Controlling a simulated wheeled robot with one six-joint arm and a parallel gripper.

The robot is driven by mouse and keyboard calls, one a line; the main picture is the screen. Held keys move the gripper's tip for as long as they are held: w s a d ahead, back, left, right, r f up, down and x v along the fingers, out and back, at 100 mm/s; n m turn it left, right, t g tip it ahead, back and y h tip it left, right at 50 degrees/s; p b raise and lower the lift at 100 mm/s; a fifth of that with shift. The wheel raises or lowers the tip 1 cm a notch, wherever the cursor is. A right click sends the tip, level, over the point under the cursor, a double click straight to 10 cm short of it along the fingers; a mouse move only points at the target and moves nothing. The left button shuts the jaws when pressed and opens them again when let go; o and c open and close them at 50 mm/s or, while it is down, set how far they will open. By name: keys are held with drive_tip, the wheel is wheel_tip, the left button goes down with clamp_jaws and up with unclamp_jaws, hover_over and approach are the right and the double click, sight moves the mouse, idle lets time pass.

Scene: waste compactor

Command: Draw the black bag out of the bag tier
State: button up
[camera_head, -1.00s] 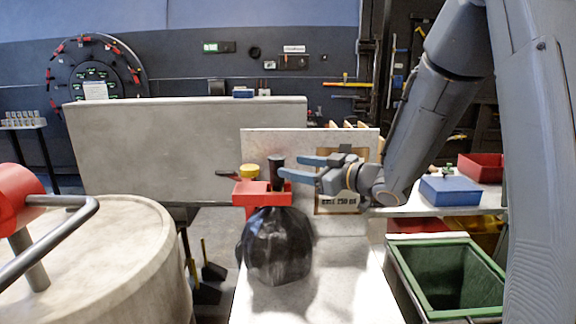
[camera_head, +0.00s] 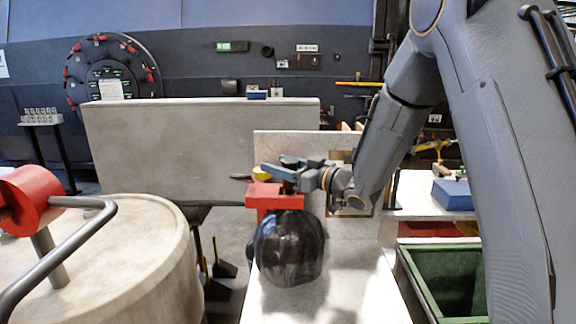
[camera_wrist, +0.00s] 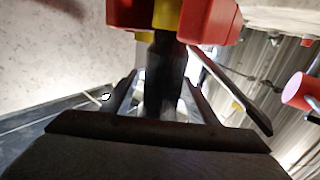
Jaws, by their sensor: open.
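The black bag (camera_head: 290,250) hangs below a red bracket (camera_head: 274,194) over a pale surface in the head view. My gripper (camera_head: 278,172) is at the bracket, just above the bag, with its fingers pointing left. In the wrist view my gripper (camera_wrist: 160,92) is open, with one finger on each side of a dark upright neck (camera_wrist: 163,75). The red bracket (camera_wrist: 208,20) with a yellow part lies just beyond the neck. I cannot tell whether the fingers touch the neck. The bag's body is out of the wrist view.
A round pale drum (camera_head: 110,260) with a red hub and grey handle stands at the left. A green-rimmed bin (camera_head: 408,285) stands at the right. A blue box (camera_head: 453,194) sits on a shelf behind it. A low grey wall (camera_head: 200,150) crosses the back.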

drive_tip(key=shift+w+a, duration=0.1)
clamp_jaws()
idle(0.3)
drive_tip(key=shift+r, duration=0.4)
drive_tip(key=d+p, duration=0.2)
drive_tip(key=d, duration=1.1)
drive_tip(key=shift+s, duration=0.2)
idle(1.5)
drive_tip(key=shift+f, duration=0.35)
idle(0.5)
